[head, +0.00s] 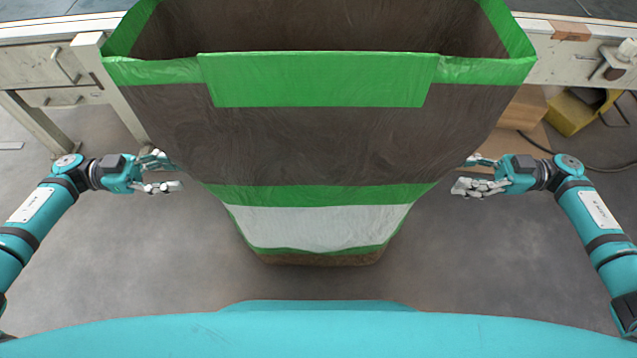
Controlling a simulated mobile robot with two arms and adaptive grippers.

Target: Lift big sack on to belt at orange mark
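The big sack (320,140) fills the middle of the head view, upright with its top open. It is dark brown with green bands and a white band low down. Whether its base rests on something is unclear. My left gripper (178,173) is open beside the sack's left side, and my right gripper (461,175) is open beside its right side. Both look empty; contact with the sack cannot be told. The belt (75,27) runs behind the sack, which hides its middle. An orange-brown patch (572,30) on the belt's right part may be the orange mark.
A pale frame with drawers (58,75) stands under the belt at the left. At the right are a cardboard box (523,108), a yellow object (570,113) and a dark cable (600,168) on the floor. The grey floor (130,240) near the sack is clear.

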